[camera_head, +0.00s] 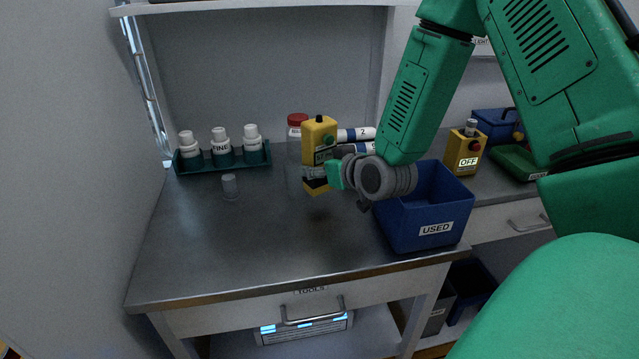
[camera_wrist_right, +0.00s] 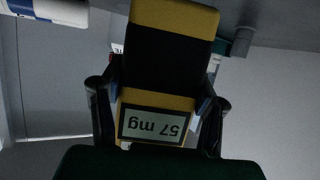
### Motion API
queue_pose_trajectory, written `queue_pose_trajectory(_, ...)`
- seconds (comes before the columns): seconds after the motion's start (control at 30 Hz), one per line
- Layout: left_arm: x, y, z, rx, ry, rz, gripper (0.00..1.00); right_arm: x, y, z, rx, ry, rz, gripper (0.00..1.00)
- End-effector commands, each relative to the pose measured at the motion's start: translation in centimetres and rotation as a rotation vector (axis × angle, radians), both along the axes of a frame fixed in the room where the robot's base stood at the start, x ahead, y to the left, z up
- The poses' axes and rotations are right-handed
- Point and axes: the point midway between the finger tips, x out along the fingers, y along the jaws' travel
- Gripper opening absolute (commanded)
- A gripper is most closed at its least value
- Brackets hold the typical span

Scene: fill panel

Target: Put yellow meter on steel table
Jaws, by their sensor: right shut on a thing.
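The yellow meter (camera_head: 318,133) is upright, with a dark band around its lower part. My right gripper (camera_head: 326,171) is shut on it, coming in from the right. In the right wrist view the meter (camera_wrist_right: 163,112) sits between the two dark fingers (camera_wrist_right: 158,110), and its display reads "57 mg", upside down. The steel table (camera_head: 230,235) lies below. My left gripper is not in view.
A green rack (camera_head: 244,159) with white bottles stands at the back left, with a small grey cylinder (camera_head: 230,187) before it. A red-capped jar (camera_head: 297,120) is behind the meter. A blue "USED" bin (camera_head: 425,215) stands at the right. The table's front left is clear.

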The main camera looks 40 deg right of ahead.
Motion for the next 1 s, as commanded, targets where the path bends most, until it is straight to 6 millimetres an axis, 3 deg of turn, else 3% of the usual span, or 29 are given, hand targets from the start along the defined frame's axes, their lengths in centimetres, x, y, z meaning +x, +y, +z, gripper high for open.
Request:
queue_pose_trajectory(0.23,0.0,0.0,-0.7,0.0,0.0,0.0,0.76,0.1,0.2,-3.7,0.001,0.004,0.0,0.09)
queue_pose_trajectory(0.63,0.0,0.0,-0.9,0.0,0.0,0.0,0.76,0.1,0.1,-4.2,0.001,0.001,0.001,0.09)
queue_pose_trajectory(0.67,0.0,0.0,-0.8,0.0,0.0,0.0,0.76,0.0,0.1,-4.2,0.001,0.002,0.001,0.66)
queue_pose_trajectory(0.7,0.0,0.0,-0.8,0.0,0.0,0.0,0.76,0.0,0.1,-4.2,0.001,0.003,0.001,0.76)
queue_pose_trajectory(1.0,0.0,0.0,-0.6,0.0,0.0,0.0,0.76,0.0,0.1,-3.8,0.001,0.002,0.001,0.76)
